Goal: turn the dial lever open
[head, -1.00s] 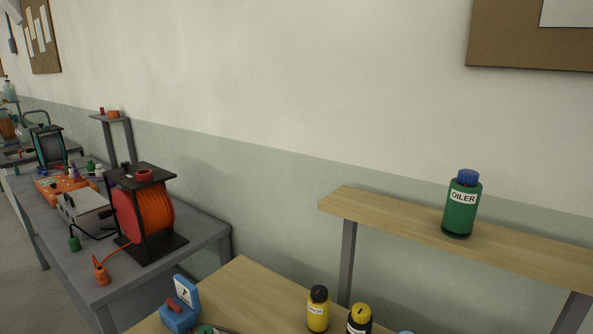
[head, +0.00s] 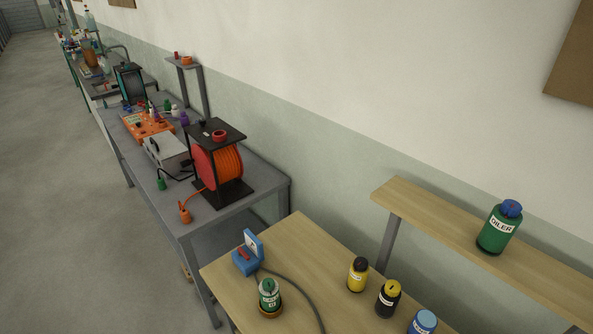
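No dial lever can be made out for certain in the head view. A small blue box (head: 247,261) with a raised lid and a red part stands on the near wooden table (head: 305,250). A green, labelled bottle-like thing (head: 269,295) stands in front of it on a brown base, with a dark cable running past. Neither of my grippers is in view.
A yellow bottle (head: 357,276), a black bottle with yellow cap (head: 388,299) and a blue-topped container (head: 423,322) stand on the table's right. A green OILER bottle (head: 498,228) stands on a wooden shelf (head: 445,228). A grey bench (head: 255,206) holds an orange cable reel (head: 226,168). Floor at left is clear.

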